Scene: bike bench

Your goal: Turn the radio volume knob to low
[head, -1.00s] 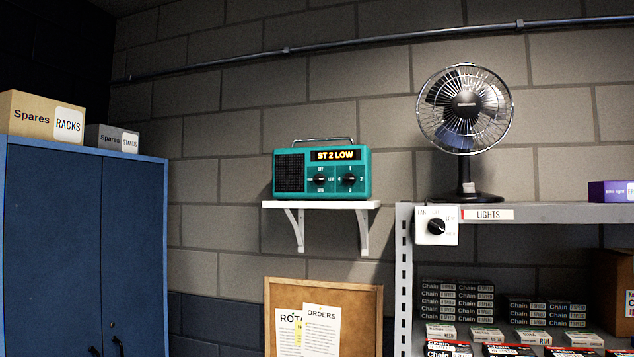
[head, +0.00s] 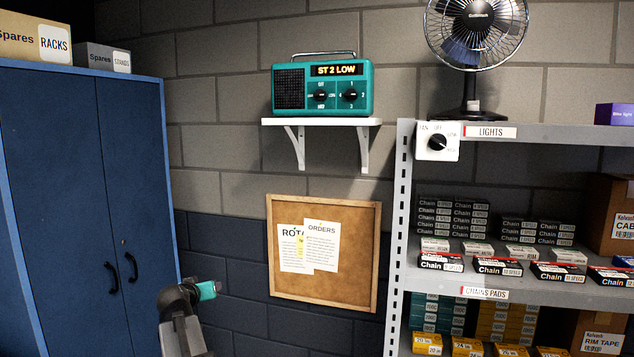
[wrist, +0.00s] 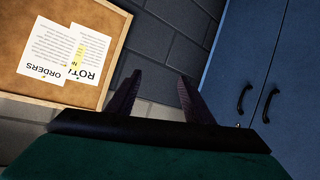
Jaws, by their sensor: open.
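The teal radio (head: 321,85) stands on a small white wall shelf (head: 318,122), with a dark speaker grille on its left. Its display reads "ST 2 LOW". Below the display are two black knobs, a left knob (head: 320,96) with LOW at its right, and a right knob (head: 349,95) with numbers around it. The radio is not in the wrist view. My gripper shows in the wrist view (wrist: 155,92) with two dark fingers apart and nothing between them. In the head view my arm rises at the bottom, well below and left of the radio.
A cork board (head: 342,285) with papers hangs below the shelf. A blue cabinet (head: 70,190) stands left. A grey rack (head: 560,130) at the right carries a fan (head: 474,40), a rotary switch (head: 437,143) and several boxes. The wall around the radio is clear.

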